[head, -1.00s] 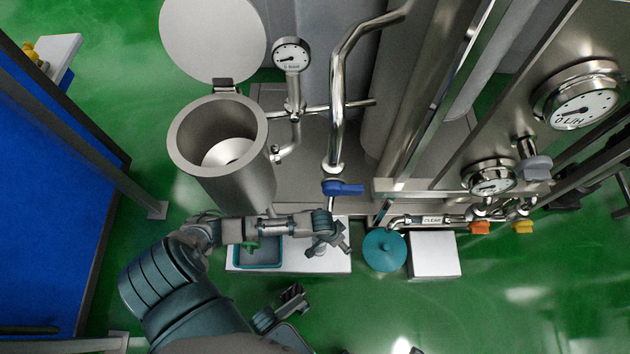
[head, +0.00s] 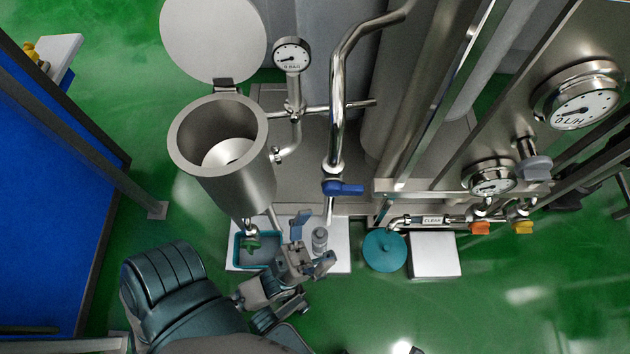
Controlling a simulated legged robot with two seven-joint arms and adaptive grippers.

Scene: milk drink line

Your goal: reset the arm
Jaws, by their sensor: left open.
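My left arm comes in from the lower left and is folded back. Its left gripper (head: 312,262) is open and empty, over the front edge of the white platform. A small grey bottle (head: 319,240) stands on the platform just beyond the gripper; I see no grip on it. My right gripper is not in view.
A teal tray (head: 238,252) lies on the white platform (head: 341,238), left of the gripper. An open steel tank (head: 185,140) rises behind. A teal lid (head: 384,250) and a white box (head: 434,255) are right. Green floor is free in front.

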